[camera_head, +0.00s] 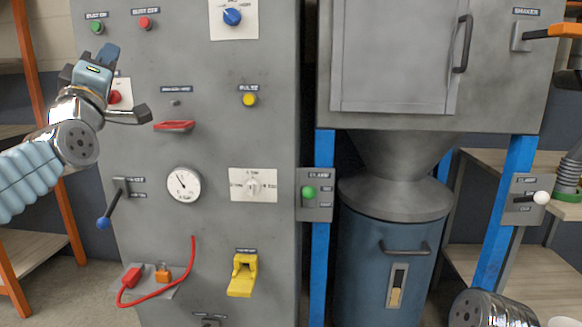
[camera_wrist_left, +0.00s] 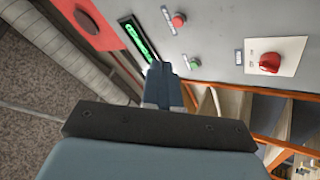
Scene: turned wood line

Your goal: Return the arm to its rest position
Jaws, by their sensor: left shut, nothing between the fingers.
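My left gripper (camera_head: 110,51) is at the upper left of the head view, in front of the grey cabinet (camera_head: 215,130). Its blue fingers are shut with nothing between them. In the left wrist view the shut fingers (camera_wrist_left: 160,85) point toward the panel, close below a green lit display (camera_wrist_left: 139,40). The gripper partly hides a red knob on a white plate (camera_head: 115,97), which shows whole in the left wrist view (camera_wrist_left: 269,62). My left arm comes in from the left edge, bent upward at the wrist. My right gripper is not in view.
A blue-tipped lever (camera_head: 103,223) sticks out below the arm. Green (camera_head: 97,27) and red (camera_head: 145,23) buttons sit above it. An orange shelf post (camera_head: 40,110) stands at left. A dust drum (camera_head: 385,265) stands right.

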